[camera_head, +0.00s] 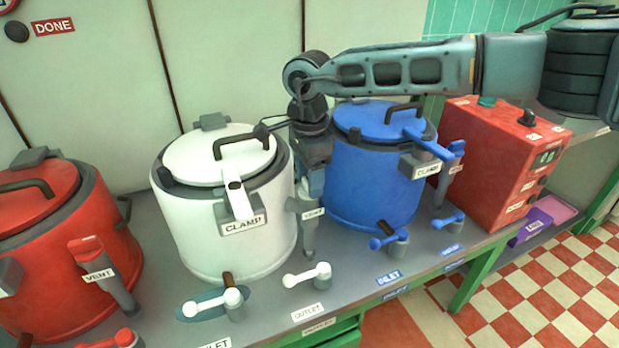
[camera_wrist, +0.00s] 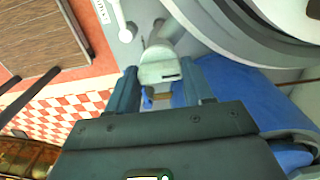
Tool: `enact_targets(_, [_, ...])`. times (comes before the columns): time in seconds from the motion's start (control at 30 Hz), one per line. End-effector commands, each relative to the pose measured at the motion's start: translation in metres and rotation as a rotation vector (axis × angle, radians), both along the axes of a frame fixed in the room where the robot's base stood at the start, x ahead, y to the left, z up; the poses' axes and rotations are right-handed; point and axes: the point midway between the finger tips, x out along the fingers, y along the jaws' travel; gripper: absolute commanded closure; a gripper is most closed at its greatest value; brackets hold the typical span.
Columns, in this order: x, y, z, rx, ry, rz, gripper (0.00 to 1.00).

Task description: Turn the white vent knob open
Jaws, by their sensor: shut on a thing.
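The white kettle (camera_head: 215,235) stands on the grey bench with its lid on and a CLAMP handle (camera_head: 238,200) at the front. Its vent post (camera_head: 309,235), with a VENT label, stands at the kettle's right side. My gripper (camera_head: 312,170) points down at the top of this post and hides much of the knob there. In the wrist view, the pale vent knob (camera_wrist: 160,66) sits between the two fingers of my gripper (camera_wrist: 163,84), which is shut on it. How far the knob is turned I cannot tell.
A blue kettle (camera_head: 365,185) stands close on the right, beside my gripper. A red kettle (camera_head: 65,260) is at the left and a red control box (camera_head: 495,165) at the right.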

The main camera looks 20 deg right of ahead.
Motion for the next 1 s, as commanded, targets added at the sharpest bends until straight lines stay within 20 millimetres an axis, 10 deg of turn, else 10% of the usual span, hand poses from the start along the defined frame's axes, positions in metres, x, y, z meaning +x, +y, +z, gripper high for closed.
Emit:
enact_targets(0.47, [0.0011,0.0007,0.0017,0.001,-0.004,0.014,0.79])
enact_targets(0.5, [0.0011,0.0007,0.0017,0.001,-0.004,0.013,0.45])
enact_targets(0.73, [0.0005,0.0004,0.0009,0.001,-0.002,0.012,0.23])
enact_targets(1.0, [0.0004,0.0001,0.0025,0.0,-0.001,0.011,0.23])
